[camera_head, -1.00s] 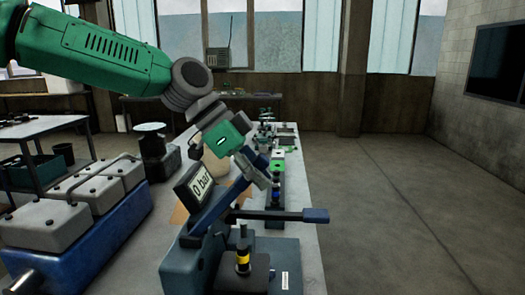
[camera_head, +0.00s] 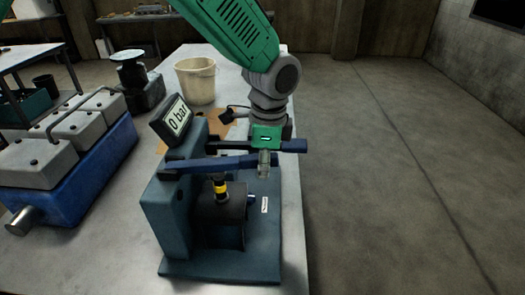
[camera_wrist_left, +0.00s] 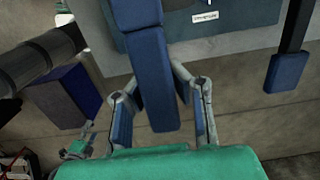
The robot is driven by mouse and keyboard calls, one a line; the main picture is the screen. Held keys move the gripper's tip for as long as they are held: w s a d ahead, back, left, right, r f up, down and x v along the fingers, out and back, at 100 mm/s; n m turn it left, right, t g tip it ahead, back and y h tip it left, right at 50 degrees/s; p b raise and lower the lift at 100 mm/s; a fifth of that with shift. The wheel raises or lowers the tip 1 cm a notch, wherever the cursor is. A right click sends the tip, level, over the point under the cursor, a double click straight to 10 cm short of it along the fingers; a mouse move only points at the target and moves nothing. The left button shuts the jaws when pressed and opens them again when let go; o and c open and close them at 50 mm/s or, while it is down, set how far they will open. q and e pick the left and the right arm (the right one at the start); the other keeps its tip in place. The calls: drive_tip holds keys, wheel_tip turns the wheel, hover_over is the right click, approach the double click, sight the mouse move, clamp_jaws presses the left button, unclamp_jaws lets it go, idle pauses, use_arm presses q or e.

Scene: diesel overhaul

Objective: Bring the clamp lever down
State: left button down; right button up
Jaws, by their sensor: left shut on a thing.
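The clamp lever (camera_head: 205,165) is a blue bar on the test stand (camera_head: 168,215). It lies nearly level over the dark block. An injector nozzle with a yellow band (camera_head: 220,186) stands upright below it. My left gripper (camera_head: 264,161) is shut on the lever's free end. In the left wrist view, the clamp lever (camera_wrist_left: 147,75) runs between the two fingers of the left gripper (camera_wrist_left: 161,118). The fingers partly hide the lever's end in the head view. My right gripper is not in view.
A second, dark handle with a blue grip (camera_head: 294,146) sticks out just behind the lever. A display (camera_head: 173,120) reads 0 bar. A blue and grey engine block (camera_head: 75,170) stands left, a cream bucket (camera_head: 196,80) behind. The floor to the right is clear.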

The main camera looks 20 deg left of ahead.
use_arm(q)
drive_tip(key=shift+w+d+f+y, duration=0.1)
drive_tip(key=shift+f+y, duration=0.4)
drive_tip(key=shift+f, duration=0.5)
drive_tip(key=c, duration=1.3)
unclamp_jaws()
drive_tip(key=shift+c, duration=0.2)
drive_tip(key=shift+w, duration=0.1)
drive_tip(key=shift+d, duration=0.1)
drive_tip(key=r, duration=0.4)
drive_tip(key=d+r, duration=0.1)
drive_tip(key=r, duration=0.2)
drive_tip(key=d+r, duration=0.1)
drive_tip(key=r, duration=0.3)
drive_tip(key=shift+w+r, duration=0.3)
drive_tip(key=shift+w, duration=0.05)
